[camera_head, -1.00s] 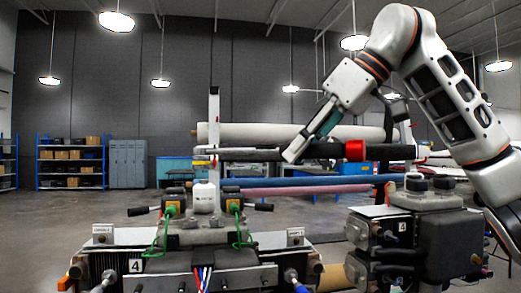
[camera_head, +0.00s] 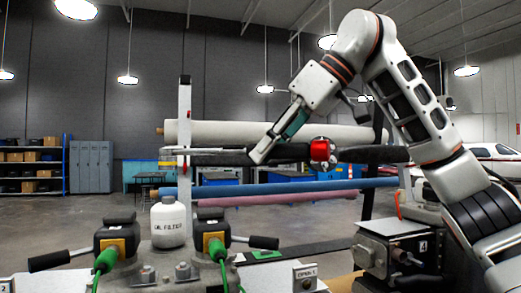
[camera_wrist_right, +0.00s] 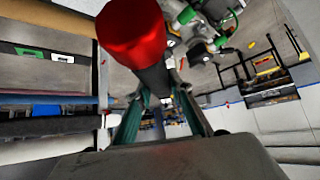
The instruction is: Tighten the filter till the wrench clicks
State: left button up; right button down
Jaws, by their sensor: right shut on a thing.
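The oil filter (camera_head: 168,224) is a white, labelled canister standing upright on the stand at lower left in the head view. My right gripper (camera_head: 262,152) is shut on the wrench, on its dark handle (camera_head: 293,151), with the red end (camera_head: 321,150) sticking out to the right. The wrench is held level, above and to the right of the filter, apart from it. In the right wrist view the red end (camera_wrist_right: 132,28) is close up, with the dark handle between the teal fingers (camera_wrist_right: 158,112). The wrench's far end is hard to separate from the rack behind. My left gripper is not in view.
Two black-handled valves with green connectors (camera_head: 105,258) (camera_head: 218,254) flank the filter. A dark machine block (camera_head: 392,250) stands at right. Behind is a rack with a white roll (camera_head: 235,132), a blue roll (camera_head: 285,187) and a pink roll (camera_head: 280,198). Open floor lies beyond at left.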

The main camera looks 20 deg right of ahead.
jog(key=shift+s+f, duration=0.2)
jog(key=shift+f, duration=1.15)
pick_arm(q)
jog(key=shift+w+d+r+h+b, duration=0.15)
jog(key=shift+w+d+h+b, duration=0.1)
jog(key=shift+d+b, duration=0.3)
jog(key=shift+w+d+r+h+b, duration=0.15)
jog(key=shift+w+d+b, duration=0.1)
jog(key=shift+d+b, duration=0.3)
pick_arm(e)
notch_tip(320, 180, down, 2)
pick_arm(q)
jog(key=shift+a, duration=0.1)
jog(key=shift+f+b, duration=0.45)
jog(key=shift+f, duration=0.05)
pick_arm(e)
jog(key=shift+f, duration=0.35)
pick_arm(q)
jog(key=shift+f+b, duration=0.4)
jog(key=shift+b, duration=0.15)
pick_arm(e)
jog(key=shift+f, duration=0.65)
